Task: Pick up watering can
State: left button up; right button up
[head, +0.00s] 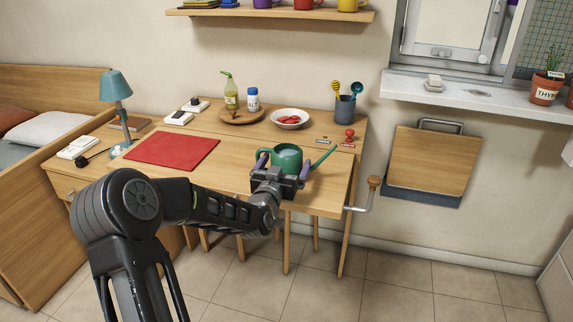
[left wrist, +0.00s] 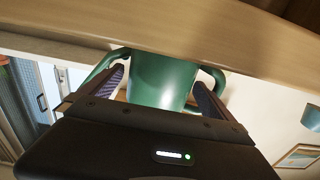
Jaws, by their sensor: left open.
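The green watering can (head: 287,153) stands upright on the wooden desk near its front edge, with its spout pointing right and its handle on the left. My left gripper (head: 287,162) reaches it from the front, with one finger on each side of the can. In the left wrist view the can (left wrist: 162,82) sits between the two open fingers of my left gripper (left wrist: 163,85), with small gaps beside its body. The gripper hides the can's lower front in the head view. My right gripper is not in view.
A crank handle (head: 372,190) sticks out at the desk's right end.

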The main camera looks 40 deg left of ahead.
pick_arm(q)
jog(key=shift+c, duration=0.6)
jog(key=shift+r, duration=0.1)
jog(key=c, duration=1.8)
